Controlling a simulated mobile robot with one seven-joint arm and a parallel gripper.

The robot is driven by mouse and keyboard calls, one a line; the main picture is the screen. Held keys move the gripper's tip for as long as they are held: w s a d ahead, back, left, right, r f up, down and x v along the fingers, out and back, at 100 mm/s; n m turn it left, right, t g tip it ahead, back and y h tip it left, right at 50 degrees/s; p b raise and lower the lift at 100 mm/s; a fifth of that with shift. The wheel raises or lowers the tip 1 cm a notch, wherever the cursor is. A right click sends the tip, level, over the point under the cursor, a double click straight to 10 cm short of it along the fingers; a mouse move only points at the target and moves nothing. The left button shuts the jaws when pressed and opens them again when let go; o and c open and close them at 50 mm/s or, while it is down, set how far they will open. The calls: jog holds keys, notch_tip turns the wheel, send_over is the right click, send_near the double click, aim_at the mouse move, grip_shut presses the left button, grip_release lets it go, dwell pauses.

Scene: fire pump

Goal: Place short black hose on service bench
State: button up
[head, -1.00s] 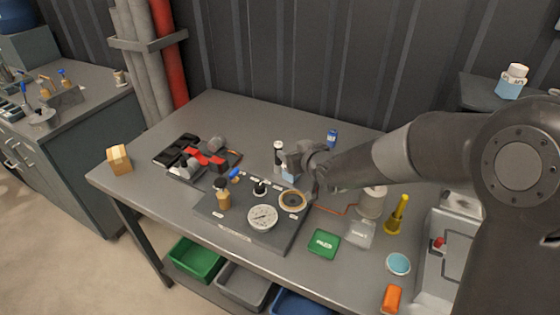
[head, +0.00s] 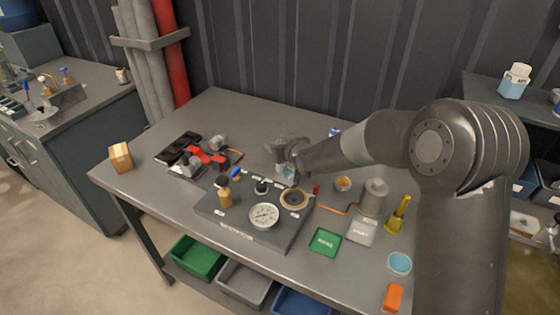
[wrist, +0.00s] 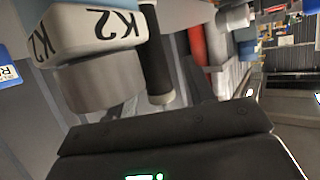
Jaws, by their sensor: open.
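My gripper (head: 286,166) is open, low over the bench behind the grey pump board (head: 236,228). In the wrist view a black cylinder with a pale end (wrist: 157,60), which looks like the short black hose, stands just beyond the dark edge of my gripper. It appears apart from it, and I see nothing held. A white block marked K2 with a grey cylinder (wrist: 95,30) is close to its left. In the head view my gripper hides the spot where the hose would be. The service bench (head: 90,90) is at the far left, with fittings on it.
A red-and-black tool tray (head: 185,155) and a cardboard box (head: 120,157) lie left on the main table (head: 150,195). The service bench's front edge has free room.

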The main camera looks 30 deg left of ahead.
jog(key=shift+w+a+f, duration=0.2)
jog(key=shift+w+a, duration=0.05)
jog(key=shift+a, duration=0.15)
jog(key=shift+c, duration=0.6)
grip_shut()
